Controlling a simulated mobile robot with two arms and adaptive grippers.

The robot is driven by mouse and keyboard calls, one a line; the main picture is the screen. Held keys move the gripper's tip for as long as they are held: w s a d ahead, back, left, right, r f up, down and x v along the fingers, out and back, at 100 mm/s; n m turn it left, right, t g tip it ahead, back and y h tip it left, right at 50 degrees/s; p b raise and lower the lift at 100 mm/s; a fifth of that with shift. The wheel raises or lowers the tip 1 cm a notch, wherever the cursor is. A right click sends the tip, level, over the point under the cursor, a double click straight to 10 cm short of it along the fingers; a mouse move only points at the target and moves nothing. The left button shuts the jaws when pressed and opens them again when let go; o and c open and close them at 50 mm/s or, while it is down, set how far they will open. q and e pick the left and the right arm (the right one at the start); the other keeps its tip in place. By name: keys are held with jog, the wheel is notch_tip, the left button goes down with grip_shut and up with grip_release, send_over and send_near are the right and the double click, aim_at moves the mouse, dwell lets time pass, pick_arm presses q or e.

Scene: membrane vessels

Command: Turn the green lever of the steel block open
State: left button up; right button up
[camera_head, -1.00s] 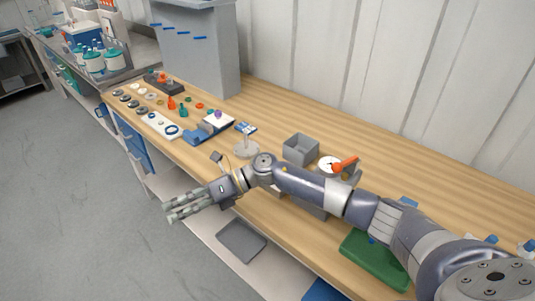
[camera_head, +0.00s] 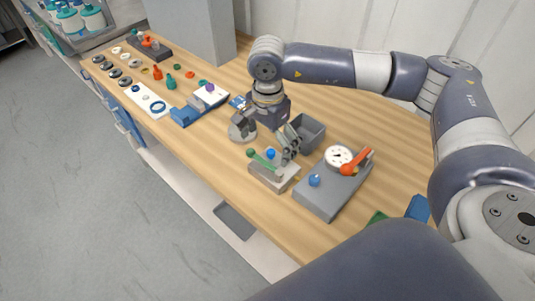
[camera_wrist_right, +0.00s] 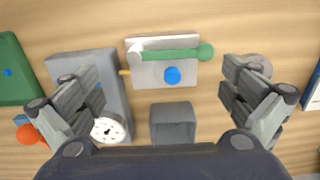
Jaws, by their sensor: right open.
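The steel block (camera_head: 268,183) is a small pale block on the wooden table. Its green lever (camera_head: 263,161) lies along the block's top and ends in a green ball that juts past the block's left end. A blue knob (camera_head: 270,154) sits beside the lever. In the right wrist view the block (camera_wrist_right: 150,76) is at the upper middle, with the lever (camera_wrist_right: 170,55) running nearly level and its ball to the right. My right gripper (camera_head: 266,143) is open above the table just behind the block, fingers spread wide and pointing down, with nothing between them. My left gripper is out of view.
A larger grey block (camera_head: 318,202) with a white dial (camera_head: 338,157) and a red-orange lever (camera_head: 358,163) stands to the right. An open grey bin (camera_head: 309,134) is close behind. Bare table lies in front.

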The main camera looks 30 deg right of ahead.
aim_at(269, 166)
notch_tip(269, 166, down, 3)
jog(key=shift+d+f+p, duration=0.1)
jog(key=shift+f+p, duration=0.05)
jog(key=shift+p, duration=0.25)
notch_tip(269, 166, down, 3)
jog(key=shift+w+r+p, duration=0.1)
jog(key=shift+p, duration=0.2)
jog(key=shift+f, duration=0.2)
jog(key=shift+c, duration=0.2)
jog(key=c, duration=0.9)
jog(key=shift+s, duration=0.2)
jog(key=c, duration=0.9)
jog(key=shift+s, duration=0.25)
grip_shut()
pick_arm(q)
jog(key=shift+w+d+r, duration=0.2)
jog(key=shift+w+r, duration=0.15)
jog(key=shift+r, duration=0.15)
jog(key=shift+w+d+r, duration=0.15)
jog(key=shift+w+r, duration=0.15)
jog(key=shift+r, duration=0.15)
pick_arm(e)
jog(key=shift+w+f, duration=0.1)
jog(key=shift+w, duration=0.05)
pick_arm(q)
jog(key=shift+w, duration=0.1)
